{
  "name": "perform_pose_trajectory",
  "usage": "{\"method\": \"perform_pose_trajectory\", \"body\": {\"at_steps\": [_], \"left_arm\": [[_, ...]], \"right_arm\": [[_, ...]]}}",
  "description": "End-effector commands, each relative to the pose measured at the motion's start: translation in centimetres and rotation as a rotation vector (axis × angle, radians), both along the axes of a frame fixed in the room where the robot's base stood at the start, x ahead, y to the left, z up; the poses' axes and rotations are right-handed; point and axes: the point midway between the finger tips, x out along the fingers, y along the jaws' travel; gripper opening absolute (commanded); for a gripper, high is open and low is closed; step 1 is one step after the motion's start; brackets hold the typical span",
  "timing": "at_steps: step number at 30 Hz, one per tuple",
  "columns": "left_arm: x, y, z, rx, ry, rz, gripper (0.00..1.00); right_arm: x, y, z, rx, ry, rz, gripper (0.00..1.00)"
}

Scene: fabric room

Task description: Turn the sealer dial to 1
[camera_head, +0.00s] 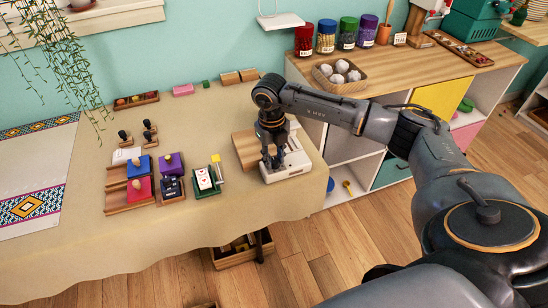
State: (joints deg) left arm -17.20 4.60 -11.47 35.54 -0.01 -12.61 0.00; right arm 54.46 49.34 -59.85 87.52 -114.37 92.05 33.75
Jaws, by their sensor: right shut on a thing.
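The white sealer (292,167) stands near the right end of the cloth-covered table, beside a wooden board. My right gripper (274,162) points down over the left part of the sealer and is shut on its dial. The fingers cover the dial, so its setting and markings cannot be read. My left gripper is not in view.
The table (215,115) holds stamps and colored blocks on wooden stands left of the sealer, with a card stand (205,180) closest. A wooden board (246,150) lies beside the sealer. A shelf unit with jars and a basket (341,84) stands behind to the right.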

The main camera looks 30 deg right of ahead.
Motion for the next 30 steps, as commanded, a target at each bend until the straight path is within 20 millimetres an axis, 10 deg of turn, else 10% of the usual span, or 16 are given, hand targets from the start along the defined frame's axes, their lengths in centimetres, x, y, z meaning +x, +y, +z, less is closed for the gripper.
{"method": "perform_pose_trajectory", "body": {"at_steps": [12, 13, 16, 30], "left_arm": [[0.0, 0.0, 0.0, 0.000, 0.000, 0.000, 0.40], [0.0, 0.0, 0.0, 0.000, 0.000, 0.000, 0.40], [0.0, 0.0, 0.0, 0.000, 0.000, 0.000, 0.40], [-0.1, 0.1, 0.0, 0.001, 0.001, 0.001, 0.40]], "right_arm": [[0.1, 0.0, 0.1, 0.000, -0.004, 0.008, 0.00], [0.1, 0.0, 0.1, 0.000, -0.004, 0.007, 0.31], [0.1, 0.0, 0.1, 0.000, -0.003, 0.007, 0.50], [0.1, 0.0, 1.7, 0.000, -0.005, 0.006, 0.50]]}}
